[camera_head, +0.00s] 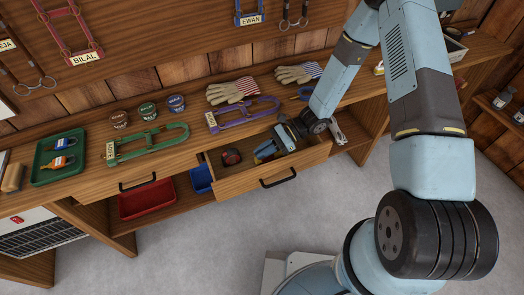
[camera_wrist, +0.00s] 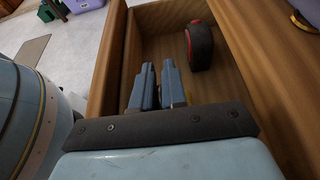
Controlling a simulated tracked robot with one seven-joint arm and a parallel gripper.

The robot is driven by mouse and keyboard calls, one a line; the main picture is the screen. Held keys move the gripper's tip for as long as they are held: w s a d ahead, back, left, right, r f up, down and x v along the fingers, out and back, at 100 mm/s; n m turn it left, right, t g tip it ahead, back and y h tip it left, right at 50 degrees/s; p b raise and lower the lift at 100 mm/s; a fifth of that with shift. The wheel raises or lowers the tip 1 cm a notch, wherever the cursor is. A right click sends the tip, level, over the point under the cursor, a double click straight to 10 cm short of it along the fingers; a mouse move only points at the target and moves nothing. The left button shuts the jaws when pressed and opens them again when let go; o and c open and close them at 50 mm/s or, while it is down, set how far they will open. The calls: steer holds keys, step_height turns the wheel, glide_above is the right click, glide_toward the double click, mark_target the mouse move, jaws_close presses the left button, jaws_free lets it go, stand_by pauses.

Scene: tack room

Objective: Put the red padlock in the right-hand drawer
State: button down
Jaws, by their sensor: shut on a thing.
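The right-hand drawer (camera_head: 245,180) is pulled open below the bench top; its inside floor also shows in the wrist view (camera_wrist: 225,85). My gripper (camera_head: 264,151) reaches down into it, with its two blue fingers (camera_wrist: 156,75) close together. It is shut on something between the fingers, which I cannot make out. A rounded black and red thing (camera_head: 231,156) lies in the drawer to the left of my gripper. It stands on edge apart from the fingers in the wrist view (camera_wrist: 197,46). I see no clear padlock shape, and cannot tell whether this is one.
The left-hand drawer (camera_head: 137,186) looks shut. Green and purple frames (camera_head: 148,143), several round tins (camera_head: 147,109) and gloves (camera_head: 232,90) lie on the bench behind. A green tray (camera_head: 45,173) stands at the left. A red bin (camera_head: 146,199) is on the shelf below.

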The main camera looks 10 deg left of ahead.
steer(key=c, duration=1.2)
jaws_free()
steer(key=shift+o, duration=0.2)
steer(key=v, duration=1.2)
steer(key=s+d+r+n+t+h, duration=0.1)
steer(key=d+r+n+t+h, duration=0.25)
steer(key=r, duration=0.95)
steer(key=s+d+r+n+t+h, duration=0.1)
steer(key=s+d+r+n+h, duration=0.2)
steer(key=d+r, duration=0.7)
steer(key=s+d+r+n+t+h, duration=0.2)
steer(key=s+d+r+t, duration=0.2)
steer(key=s+r, duration=0.3)
steer(key=s+d+r+n+t+h, duration=0.3)
steer(key=s+r, duration=0.4)
steer(key=r, duration=0.6)
steer(key=shift+d+t, duration=0.55)
steer(key=shift+d, duration=0.15)
steer(key=shift+r, duration=0.1)
